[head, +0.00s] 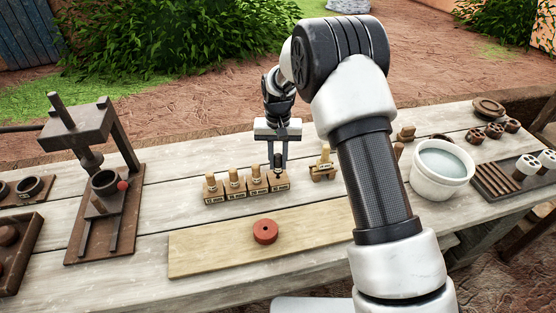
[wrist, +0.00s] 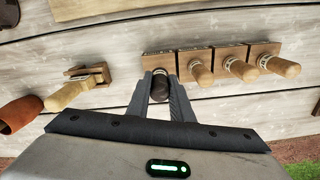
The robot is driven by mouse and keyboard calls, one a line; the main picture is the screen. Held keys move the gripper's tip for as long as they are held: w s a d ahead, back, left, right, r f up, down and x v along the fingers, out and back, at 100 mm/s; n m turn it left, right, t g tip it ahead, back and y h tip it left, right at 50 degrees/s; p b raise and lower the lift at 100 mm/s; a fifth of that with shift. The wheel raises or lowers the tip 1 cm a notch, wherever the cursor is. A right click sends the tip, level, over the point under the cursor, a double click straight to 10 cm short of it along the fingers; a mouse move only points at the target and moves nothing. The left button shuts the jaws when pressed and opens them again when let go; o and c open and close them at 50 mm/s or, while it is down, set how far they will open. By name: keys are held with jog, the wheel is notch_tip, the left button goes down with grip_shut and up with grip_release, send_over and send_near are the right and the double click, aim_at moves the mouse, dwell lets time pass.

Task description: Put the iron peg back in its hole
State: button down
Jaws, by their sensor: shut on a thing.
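A row of small wooden blocks (head: 234,192) stands on the table, with wooden-handled pegs upright in several of them. The dark iron peg (wrist: 160,82) is between the fingers of my gripper (head: 278,160), which is shut on it. In the wrist view, the peg lines up with the end block (wrist: 158,62), the rightmost block in the head view. The peg's lower end is at or just over this block's top. I cannot tell how far it is in the hole, as the fingers partly hide it.
A small wooden stand with a light peg (head: 323,165) is just right of the row. A pale board (head: 200,257) with a red disc (head: 265,231) lies in front. A wooden press (head: 105,205) stands left; a white bowl (head: 441,172) stands right.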

jog(key=shift+f+b, duration=0.95)
jog(key=shift+f, duration=0.5)
dwell(1.0)
jog(key=c, duration=1.5)
grip_release()
jog(key=shift+r, duration=0.1)
jog(key=shift+r+p, duration=0.45)
jog(key=shift+r, duration=8.2)
